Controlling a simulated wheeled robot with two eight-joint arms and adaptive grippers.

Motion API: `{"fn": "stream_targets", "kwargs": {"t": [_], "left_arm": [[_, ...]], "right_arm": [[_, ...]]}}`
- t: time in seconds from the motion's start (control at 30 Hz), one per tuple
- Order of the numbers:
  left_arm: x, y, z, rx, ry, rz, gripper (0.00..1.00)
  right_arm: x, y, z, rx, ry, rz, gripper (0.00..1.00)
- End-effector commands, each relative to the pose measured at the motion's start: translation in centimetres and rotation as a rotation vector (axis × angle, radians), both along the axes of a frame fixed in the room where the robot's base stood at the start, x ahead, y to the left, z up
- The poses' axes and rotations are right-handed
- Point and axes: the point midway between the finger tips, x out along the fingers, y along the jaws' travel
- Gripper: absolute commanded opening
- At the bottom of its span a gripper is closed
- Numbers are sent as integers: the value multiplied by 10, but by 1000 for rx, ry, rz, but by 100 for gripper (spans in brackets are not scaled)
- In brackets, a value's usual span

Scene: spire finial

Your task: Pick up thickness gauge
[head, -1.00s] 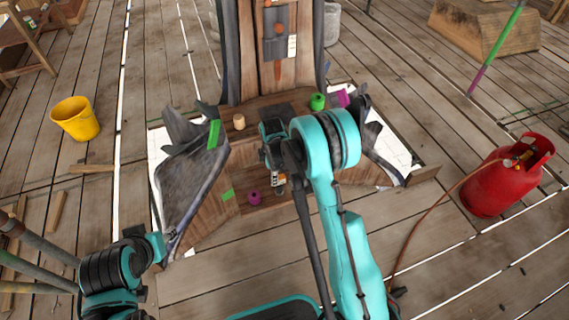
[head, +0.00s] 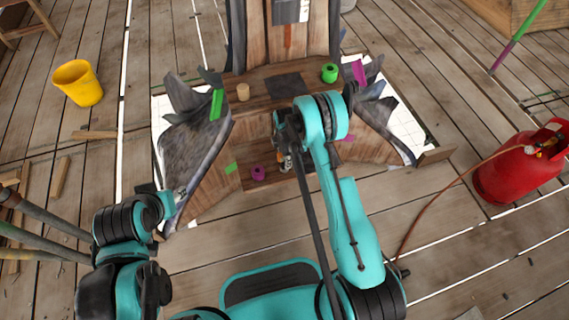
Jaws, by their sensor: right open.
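I cannot make out the thickness gauge for certain. A small pale and dark item (head: 286,163) shows at the lower shelf of the wooden spire piece, just below my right gripper (head: 283,146), and could be it or part of the gripper. My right gripper points down into the recess, largely hidden behind my teal arm. It is open; whether it touches anything is hidden. My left gripper (head: 179,194) is low at the left, beside the grey torn sheet (head: 190,150); its fingers are too small to read.
On the wooden ledge are a green roll (head: 329,73), a tan cylinder (head: 243,92) and a dark plate (head: 285,87). A magenta roll (head: 258,173) sits on the lower shelf. A yellow bucket (head: 77,83) stands left, a red gas cylinder (head: 520,170) with a hose right.

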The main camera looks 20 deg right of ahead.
Motion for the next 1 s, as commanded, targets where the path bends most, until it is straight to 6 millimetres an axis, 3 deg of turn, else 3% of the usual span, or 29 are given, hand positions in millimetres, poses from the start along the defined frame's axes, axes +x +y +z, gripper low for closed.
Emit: {"fn": "stream_targets", "kwargs": {"t": [0.23,0.43,0.47,0.77,1.0], "left_arm": [[0,0,0,0,0,0,40],[0,0,-1,0,0,0,40],[0,0,-1,0,0,0,40],[0,0,0,0,0,0,40],[0,0,13,0,0,0,40]], "right_arm": [[0,0,-3,0,0,-1,55],[0,0,-3,0,0,-1,2],[0,0,-3,0,0,-1,0],[0,0,-1,0,0,-1,0],[0,0,21,0,0,-1,0]]}}
